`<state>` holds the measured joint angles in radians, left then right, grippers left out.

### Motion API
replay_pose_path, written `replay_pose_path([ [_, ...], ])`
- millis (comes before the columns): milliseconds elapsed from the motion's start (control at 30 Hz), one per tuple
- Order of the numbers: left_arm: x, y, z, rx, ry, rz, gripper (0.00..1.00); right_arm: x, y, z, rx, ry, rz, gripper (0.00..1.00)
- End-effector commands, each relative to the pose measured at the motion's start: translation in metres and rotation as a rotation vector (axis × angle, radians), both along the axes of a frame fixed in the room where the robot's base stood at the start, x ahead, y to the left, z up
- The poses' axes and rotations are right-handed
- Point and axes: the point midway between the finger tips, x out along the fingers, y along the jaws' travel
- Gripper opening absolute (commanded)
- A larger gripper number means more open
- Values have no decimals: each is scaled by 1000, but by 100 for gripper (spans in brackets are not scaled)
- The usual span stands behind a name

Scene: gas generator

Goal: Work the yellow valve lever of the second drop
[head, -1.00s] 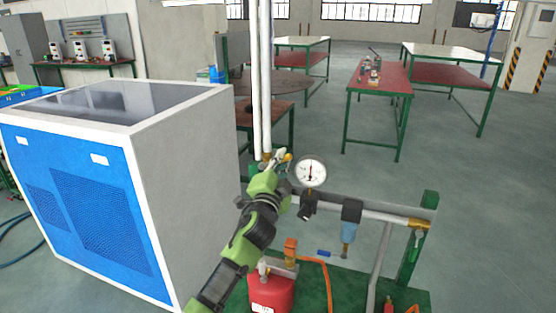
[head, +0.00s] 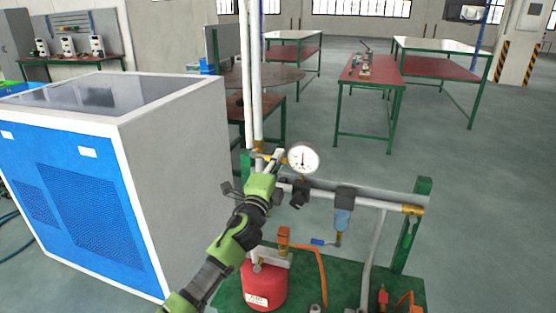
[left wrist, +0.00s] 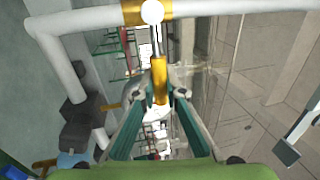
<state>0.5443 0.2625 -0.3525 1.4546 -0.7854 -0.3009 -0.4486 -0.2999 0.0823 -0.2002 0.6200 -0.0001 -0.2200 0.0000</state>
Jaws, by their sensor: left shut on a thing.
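The yellow valve lever (left wrist: 160,80) stands out in the left wrist view, below a brass fitting on a white pipe. My left gripper (left wrist: 160,96) has its two fingers on either side of the lever's end and is shut on it. In the head view the same gripper (head: 274,160) reaches the foot of the vertical white pipes, just left of the round gauge. There the lever is mostly hidden by the fingers; only a small yellow bit shows. My right gripper is in neither view.
A pressure gauge (head: 303,158) sits close right of my left gripper. A horizontal pipe (head: 375,198) with a blue filter (head: 342,220) runs right to a green post. A red tank (head: 264,287) stands below. A large blue and grey cabinet (head: 170,190) is at the left.

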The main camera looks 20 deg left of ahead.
Motion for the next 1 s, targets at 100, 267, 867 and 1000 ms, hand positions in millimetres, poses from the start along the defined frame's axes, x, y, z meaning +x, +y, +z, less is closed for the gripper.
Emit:
replay_pose_path([
  [100, 0, -1, -2, 10, 2, -1, 0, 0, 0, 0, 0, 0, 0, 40],
  [267, 0, -1, -3, 10, 3, -1, 0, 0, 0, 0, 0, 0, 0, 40],
  [867, -5, 0, -3, 6, 1, 0, 28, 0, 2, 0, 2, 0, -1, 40],
  [1000, -23, 1, -7, 6, 3, -1, 28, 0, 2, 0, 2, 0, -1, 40],
])
